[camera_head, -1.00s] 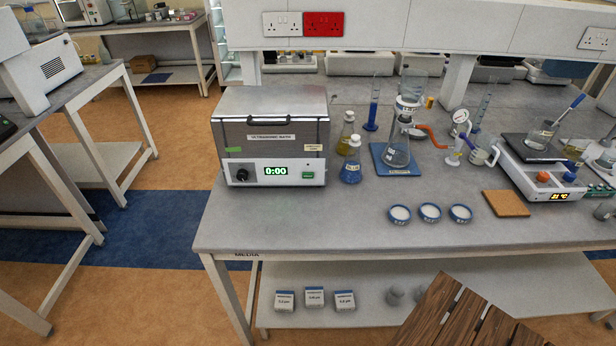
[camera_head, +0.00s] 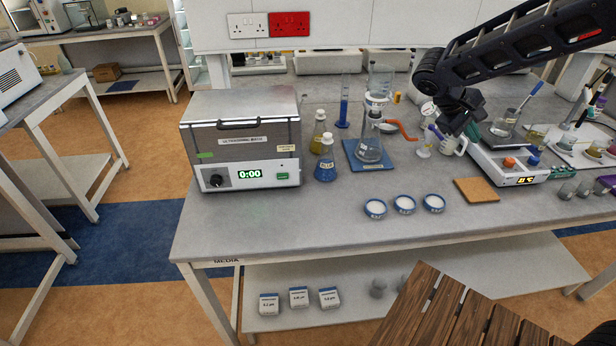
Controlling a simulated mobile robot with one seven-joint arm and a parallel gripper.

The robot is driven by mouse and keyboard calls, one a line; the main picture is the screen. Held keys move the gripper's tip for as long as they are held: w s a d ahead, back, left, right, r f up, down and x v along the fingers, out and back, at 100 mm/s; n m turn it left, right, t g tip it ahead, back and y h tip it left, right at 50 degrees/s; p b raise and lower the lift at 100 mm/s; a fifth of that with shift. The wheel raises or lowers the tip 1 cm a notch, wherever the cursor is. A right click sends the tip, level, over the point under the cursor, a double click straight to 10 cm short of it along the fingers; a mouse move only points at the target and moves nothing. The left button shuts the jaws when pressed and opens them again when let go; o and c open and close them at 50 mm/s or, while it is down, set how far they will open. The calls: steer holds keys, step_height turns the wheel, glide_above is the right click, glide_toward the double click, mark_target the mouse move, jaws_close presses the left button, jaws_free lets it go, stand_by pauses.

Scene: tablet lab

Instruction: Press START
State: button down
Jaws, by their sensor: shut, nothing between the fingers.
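The ultrasonic bath (camera_head: 243,140) stands at the left end of the bench with its lid shut. Its front panel has a black knob (camera_head: 216,180), a green display (camera_head: 249,174) reading 0:00, and a small green button (camera_head: 282,176) at the right; the button's lettering is too small to read. My gripper (camera_head: 452,130) is shut and empty, hanging from my arm over the right part of the bench. It is well to the right of the bath and in front of the gauge and hot plate area, touching nothing that I can see.
Two flasks, one yellow (camera_head: 318,132) and one blue (camera_head: 325,165), stand just right of the bath. A glass filter flask (camera_head: 370,140) on a blue mat stands between bath and gripper. Several small dishes (camera_head: 405,204) lie in front. The bench front (camera_head: 300,222) is clear.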

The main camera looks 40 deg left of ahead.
mark_target(283, 177)
steer(key=s+a+f+n+t+y, duration=0.1)
steer(key=s+a+f+n+t, duration=0.25)
steer(key=s+a, duration=0.45)
steer(key=s+a+f+n+t, duration=0.2)
steer(key=s+a+f, duration=0.25)
steer(key=a, duration=0.75)
steer(key=s+a+f+n+t+y, duration=0.1)
steer(key=s+a+f+n+y, duration=0.1)
steer(key=s, duration=0.5)
steer(key=s+a+f+n+t+y, duration=0.1)
steer(key=s+a+f, duration=0.4)
steer(key=s, duration=0.3)
steer(key=s+a+f+n+t+y, duration=0.2)
steer(key=s+a+f, duration=0.2)
steer(key=s, duration=0.4)
steer(key=shift+s+a+f+n+y, duration=0.1)
steer(key=shift+a+n+y, duration=0.1)
steer(key=shift+a, duration=0.25)
steer(key=shift+s+a+f+n+y, duration=0.1)
steer(key=shift+a+n, duration=0.05)
steer(key=shift+a, duration=0.25)
steer(key=shift+w, duration=0.1)
steer(key=shift+w+a, duration=0.1)
steer(key=shift+w+a, duration=3)
steer(key=shift+a, duration=0.05)
steer(key=shift+w, duration=0.1)
steer(key=shift+w+a, duration=0.2)
steer(key=shift+a, duration=0.1)
